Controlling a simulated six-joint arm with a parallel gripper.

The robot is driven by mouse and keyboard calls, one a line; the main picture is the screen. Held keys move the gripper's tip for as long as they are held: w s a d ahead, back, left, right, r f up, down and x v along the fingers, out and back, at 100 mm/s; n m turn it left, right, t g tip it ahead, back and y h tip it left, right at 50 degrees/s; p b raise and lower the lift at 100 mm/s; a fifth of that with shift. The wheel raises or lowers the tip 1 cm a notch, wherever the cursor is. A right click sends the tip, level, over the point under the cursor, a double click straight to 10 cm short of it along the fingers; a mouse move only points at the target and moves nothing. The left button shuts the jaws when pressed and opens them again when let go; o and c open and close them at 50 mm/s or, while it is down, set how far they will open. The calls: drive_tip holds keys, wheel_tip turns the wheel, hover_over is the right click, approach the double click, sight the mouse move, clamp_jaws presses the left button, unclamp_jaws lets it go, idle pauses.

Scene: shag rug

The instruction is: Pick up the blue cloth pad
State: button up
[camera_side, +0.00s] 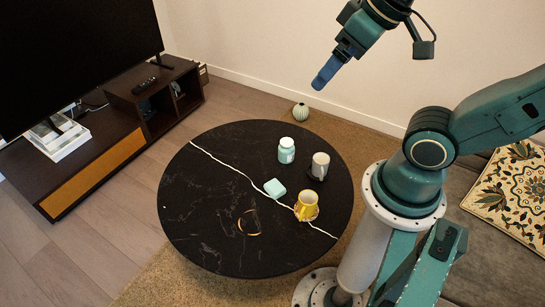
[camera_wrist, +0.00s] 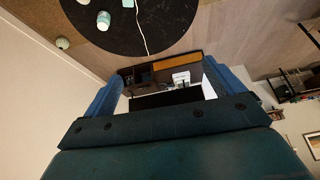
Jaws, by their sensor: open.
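A small light blue-green pad (camera_side: 274,188) lies flat near the middle of the round black table (camera_side: 215,235), beside a white vein in its top; it is the only pad-like thing there. In the wrist view a pale blue-green piece (camera_wrist: 128,3) at the top edge seems to be the same pad, cut off. My gripper (camera_side: 323,80) is high above and behind the table, well apart from the pad. In the wrist view its two blue fingers stand wide apart (camera_wrist: 163,78) with nothing between them.
A gold ring (camera_side: 249,222) lies in front. The table's left side is clear. A ribbed vase (camera_side: 300,112) stands behind.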

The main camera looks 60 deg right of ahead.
drive_tip(key=w+d+f+m+g, duration=0.2)
drive_tip(key=w+d+f+m, duration=0.2)
drive_tip(key=w+f+m, duration=0.5)
drive_tip(key=w+d+f+m+g, duration=0.1)
drive_tip(key=w+d+f+m, duration=0.25)
drive_tip(key=w+f, duration=0.65)
drive_tip(key=d+f+m+g, duration=0.1)
drive_tip(key=d+f+m, duration=0.1)
drive_tip(key=f, duration=0.8)
drive_tip(key=w+d+f+m, duration=0.1)
drive_tip(key=d+f+m, duration=0.2)
drive_tip(key=f, duration=0.7)
drive_tip(key=w+d+f+m+g, duration=0.1)
drive_tip(key=d+f+m, duration=0.2)
drive_tip(key=f, duration=0.7)
drive_tip(key=shift+f+m+g, duration=0.3)
drive_tip(key=shift+m, duration=0.55)
hover_over(275, 186)
drive_tip(key=shift+d+f, duration=0.15)
drive_tip(key=shift+f, duration=4.1)
drive_tip(key=shift+f, duration=2.65)
